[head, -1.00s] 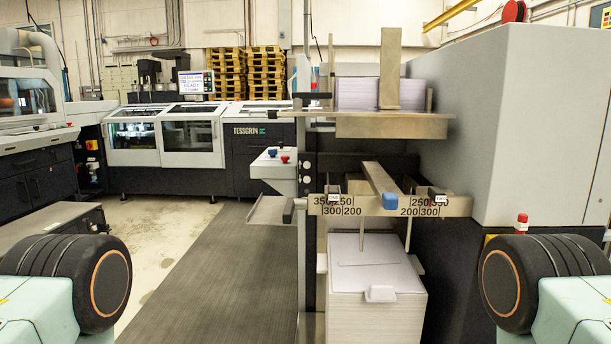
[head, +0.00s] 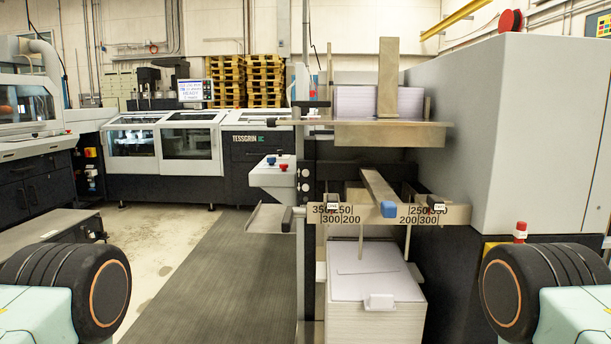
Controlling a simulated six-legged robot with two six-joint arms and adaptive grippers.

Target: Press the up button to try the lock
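A pile feeder stands ahead. Two small round pale buttons sit one above the other on its dark upright post, the upper button (head: 305,173) and the lower button (head: 305,187). Their markings are too small to read, so I cannot tell which is the up button. Left of the post, a light grey control box (head: 272,178) carries a blue knob (head: 271,160) and a red knob (head: 284,167). Neither gripper is in view; only parts of my arms show at the lower corners.
A lower paper stack (head: 375,325) and an upper stack (head: 357,101) are on the feeder. A tall grey cabinet (head: 500,120) closes off the right. A dark floor mat (head: 225,285) lies clear on the left. A machine line with a screen (head: 191,90) stands behind.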

